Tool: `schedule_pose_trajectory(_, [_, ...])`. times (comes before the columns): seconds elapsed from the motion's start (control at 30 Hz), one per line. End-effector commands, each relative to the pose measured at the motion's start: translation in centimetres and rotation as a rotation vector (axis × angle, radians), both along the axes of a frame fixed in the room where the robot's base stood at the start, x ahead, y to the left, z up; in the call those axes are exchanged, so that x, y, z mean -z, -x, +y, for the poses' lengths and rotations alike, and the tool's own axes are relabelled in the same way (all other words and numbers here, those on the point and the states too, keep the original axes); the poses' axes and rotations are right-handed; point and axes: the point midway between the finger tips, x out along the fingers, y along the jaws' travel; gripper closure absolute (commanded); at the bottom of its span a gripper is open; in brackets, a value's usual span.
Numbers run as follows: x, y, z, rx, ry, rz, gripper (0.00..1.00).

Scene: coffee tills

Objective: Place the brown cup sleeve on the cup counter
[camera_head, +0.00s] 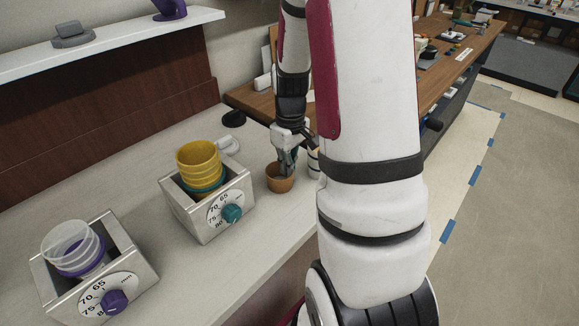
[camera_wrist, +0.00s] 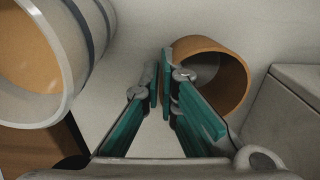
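The brown cup sleeve (camera_head: 279,185) stands on the pale counter (camera_head: 245,262), right of the dial box with yellow cups. In the wrist view the sleeve (camera_wrist: 235,78) is an open brown ring just beyond the fingers. My gripper (camera_head: 287,168) points down at the sleeve's rim. In the wrist view its green-padded fingers (camera_wrist: 161,78) have a narrow gap at the tips, and the right finger overlaps the sleeve's left edge. I cannot tell whether the sleeve's wall is pinched between them.
A white round container (camera_head: 313,163) stands close right of the sleeve; it looms at left in the wrist view (camera_wrist: 75,70). Dial boxes hold yellow cups (camera_head: 198,160) and clear cups (camera_head: 70,243). A wooden counter (camera_head: 455,60) lies behind. The pale counter's front strip is clear.

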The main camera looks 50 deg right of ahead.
Motion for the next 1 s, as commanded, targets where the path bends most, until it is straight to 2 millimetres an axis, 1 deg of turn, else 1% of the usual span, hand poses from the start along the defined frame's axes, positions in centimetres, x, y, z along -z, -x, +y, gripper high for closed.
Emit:
schedule_pose_trajectory(0.07, [0.3,0.0,0.0,0.000,-0.001,0.001,1.00])
schedule_pose_trajectory(0.1, [0.3,0.0,0.0,0.000,0.000,0.001,0.91])
schedule_pose_trajectory(0.17, [0.2,0.0,0.0,0.000,0.000,0.001,0.77])
schedule_pose_trajectory(0.2, [0.2,0.0,0.0,0.000,0.000,0.001,0.75])
schedule_pose_trajectory(0.47, [0.2,0.0,0.0,0.000,0.000,0.001,0.75])
schedule_pose_trajectory(0.57, [-0.3,0.0,0.0,0.000,0.000,0.000,0.75])
schedule_pose_trajectory(0.67, [-1.4,0.0,0.0,0.000,0.002,-0.002,0.75])
schedule_pose_trajectory(0.77, [-3.2,0.0,-0.1,-0.001,0.003,-0.003,0.75])
schedule_pose_trajectory(1.0, [-8.2,0.0,-0.1,0.000,0.002,-0.003,0.75])
